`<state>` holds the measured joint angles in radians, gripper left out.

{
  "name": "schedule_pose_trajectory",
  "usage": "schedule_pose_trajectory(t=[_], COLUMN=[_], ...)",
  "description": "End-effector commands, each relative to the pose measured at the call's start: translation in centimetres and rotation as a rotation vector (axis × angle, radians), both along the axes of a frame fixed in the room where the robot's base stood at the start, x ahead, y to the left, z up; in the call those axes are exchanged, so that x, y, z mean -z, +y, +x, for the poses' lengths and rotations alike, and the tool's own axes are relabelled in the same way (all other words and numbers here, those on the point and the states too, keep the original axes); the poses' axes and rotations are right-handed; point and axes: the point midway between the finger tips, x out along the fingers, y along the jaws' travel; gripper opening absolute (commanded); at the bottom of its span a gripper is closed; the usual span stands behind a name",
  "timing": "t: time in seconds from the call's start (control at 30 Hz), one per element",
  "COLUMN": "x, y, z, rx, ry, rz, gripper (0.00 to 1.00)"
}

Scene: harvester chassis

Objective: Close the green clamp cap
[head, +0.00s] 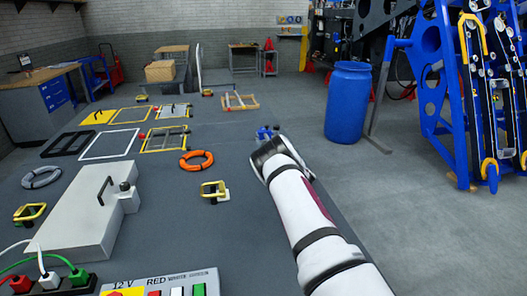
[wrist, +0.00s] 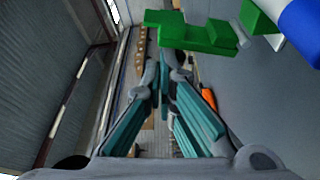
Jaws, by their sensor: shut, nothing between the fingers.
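A green clamp part (wrist: 195,36), which looks like the clamp cap, is at the top of the wrist view, just beyond my fingertips. A second green piece (wrist: 258,18) is to its right, beside a blue and white cylindrical part (wrist: 300,25). I cannot tell whether the cap is fully down. My gripper (wrist: 160,72) is shut and empty, its teal fingers together just below the green part in the picture. I cannot tell whether they touch it. In the head view, my arm hides the gripper and the green clamp; a small blue part (head: 265,132) shows past the arm's end.
The grey table (head: 150,232) holds an orange ring (head: 196,160), a yellow clamp (head: 214,191), a white block with a handle (head: 85,225) and several frames. A blue barrel (head: 350,103) and a blue rack (head: 450,90) stand to the right. Open floor lies between table and barrel.

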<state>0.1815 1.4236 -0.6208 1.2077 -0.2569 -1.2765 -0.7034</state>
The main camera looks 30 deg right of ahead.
Motion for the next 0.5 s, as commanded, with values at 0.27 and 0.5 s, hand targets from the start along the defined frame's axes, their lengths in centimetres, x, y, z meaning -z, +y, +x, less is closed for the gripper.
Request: schedule_pose_trajectory(t=[0.27, 0.5], x=[-0.1, 0.4], y=[-2.0, -3.7], z=[-0.5, -1.0], rx=[0.001, 0.001], ry=[-0.001, -0.006], rz=[-0.002, 0.019], gripper=[0.0, 0.0])
